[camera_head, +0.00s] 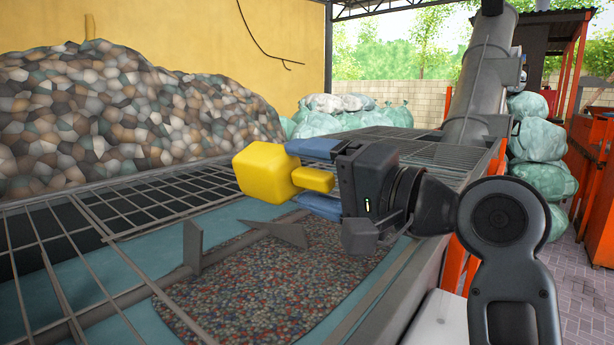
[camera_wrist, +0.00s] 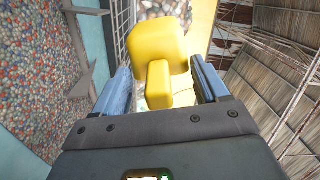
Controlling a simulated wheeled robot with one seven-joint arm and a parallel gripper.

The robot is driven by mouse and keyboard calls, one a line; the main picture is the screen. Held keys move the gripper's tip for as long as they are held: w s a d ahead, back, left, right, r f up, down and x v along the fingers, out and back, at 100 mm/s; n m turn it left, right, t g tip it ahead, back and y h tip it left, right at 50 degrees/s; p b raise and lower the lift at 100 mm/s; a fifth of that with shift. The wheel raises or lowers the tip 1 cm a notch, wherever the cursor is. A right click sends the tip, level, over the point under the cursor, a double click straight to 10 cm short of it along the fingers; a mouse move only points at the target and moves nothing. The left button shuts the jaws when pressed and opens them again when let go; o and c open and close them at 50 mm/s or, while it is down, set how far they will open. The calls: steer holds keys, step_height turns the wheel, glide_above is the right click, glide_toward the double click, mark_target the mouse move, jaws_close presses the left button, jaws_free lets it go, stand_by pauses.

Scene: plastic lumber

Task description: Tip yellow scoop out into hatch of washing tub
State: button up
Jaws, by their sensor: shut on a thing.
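The yellow scoop (camera_head: 265,174) is held in the air above the washing tub (camera_head: 105,270). Its open side and any contents are hidden. My gripper (camera_head: 305,178) has its blue fingers on either side of the scoop's short handle, shut on it. The wrist view shows the scoop (camera_wrist: 158,45) straight ahead between the fingers (camera_wrist: 160,82). That view is rolled, with tub at left and roof at right. The hatch (camera_head: 290,262) is the gap in the grating below the scoop. Speckled flakes and grey paddles show through it.
Metal grating (camera_head: 130,205) covers the tub left of the hatch, and more grating (camera_head: 400,150) lies beyond my gripper. A large heap of mixed flakes (camera_head: 120,110) stands behind, by a yellow wall. A grey pipe (camera_head: 482,85) rises at the back right, near green bags (camera_head: 540,150).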

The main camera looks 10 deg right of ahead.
steer(key=shift+s+a+r+n+b, duration=0.1)
steer(key=shift+r+n+b, duration=0.1)
steer(key=shift+n+b, duration=0.3)
steer(key=shift+s+r+n+b, duration=0.15)
steer(key=shift+n+b, duration=0.1)
steer(key=shift+n, duration=0.45)
steer(key=n+b, duration=0.1)
steer(key=r+n+b, duration=0.1)
steer(key=n+b, duration=0.1)
steer(key=b, duration=0.1)
steer(key=shift+s+a+r+n, duration=0.15)
steer(key=shift+a+r+n, duration=0.1)
steer(key=shift+r+n, duration=0.75)
steer(key=shift+n, duration=0.2)
step_height(320, 180, up, 3)
steer(key=n, duration=0.3)
steer(key=n+b, duration=0.1)
steer(key=n, duration=0.3)
steer(key=shift+s+a+r, duration=0.1)
steer(key=shift+a, duration=0.05)
